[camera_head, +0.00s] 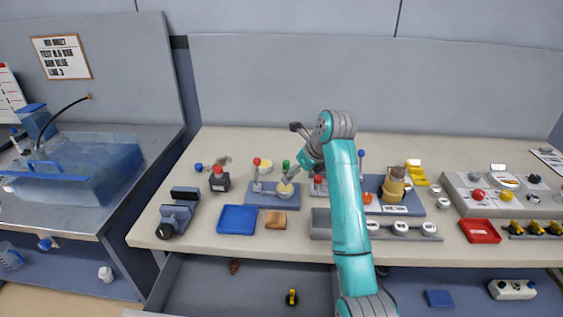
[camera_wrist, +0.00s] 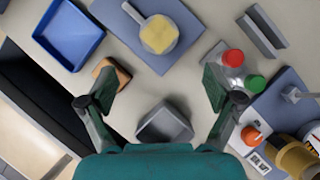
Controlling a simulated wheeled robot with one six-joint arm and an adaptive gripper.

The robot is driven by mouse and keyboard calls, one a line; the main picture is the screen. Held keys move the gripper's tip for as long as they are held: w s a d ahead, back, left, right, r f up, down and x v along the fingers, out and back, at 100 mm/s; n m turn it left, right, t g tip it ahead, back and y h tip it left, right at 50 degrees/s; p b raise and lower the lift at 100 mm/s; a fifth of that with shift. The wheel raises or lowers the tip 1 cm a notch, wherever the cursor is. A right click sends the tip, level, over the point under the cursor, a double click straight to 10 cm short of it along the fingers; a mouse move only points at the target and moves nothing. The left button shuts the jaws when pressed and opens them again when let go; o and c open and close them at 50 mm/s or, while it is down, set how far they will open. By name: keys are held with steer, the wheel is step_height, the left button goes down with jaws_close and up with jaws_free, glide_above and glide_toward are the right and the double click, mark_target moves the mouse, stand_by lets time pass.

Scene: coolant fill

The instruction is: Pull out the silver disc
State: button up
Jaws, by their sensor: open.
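I cannot pick out the silver disc with certainty. My gripper (camera_head: 300,168) is partly hidden behind the arm in the head view. In the wrist view my gripper (camera_wrist: 162,82) is open, with bare table between its fingers and nothing held. A grey block-like part (camera_wrist: 164,122) shows below, between the fingers. A round yellow-topped piece with a pale rim (camera_wrist: 158,34) lies ahead on a blue board (camera_wrist: 185,58).
A blue tray (camera_head: 237,220) and a brown block (camera_head: 276,221) lie at the front left. Red-capped (camera_wrist: 232,58) and green-capped (camera_wrist: 255,83) bottles stand close to the right finger. A brown pump-like part (camera_head: 394,183) stands right of my arm. A red tray (camera_head: 480,231) is farther right.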

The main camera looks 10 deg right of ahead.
mark_target(284, 187)
steer(key=x, duration=1.1)
steer(key=shift+w+a, duration=0.1)
steer(key=shift+w, duration=0.05)
steer(key=c, duration=1.2)
steer(key=o, duration=0.6)
steer(key=shift+c, duration=0.2)
steer(key=c, duration=0.3)
steer(key=shift+r, duration=0.1)
steer(key=shift+c, duration=0.2)
steer(key=shift+r, duration=0.45)
steer(key=shift+r, duration=2.05)
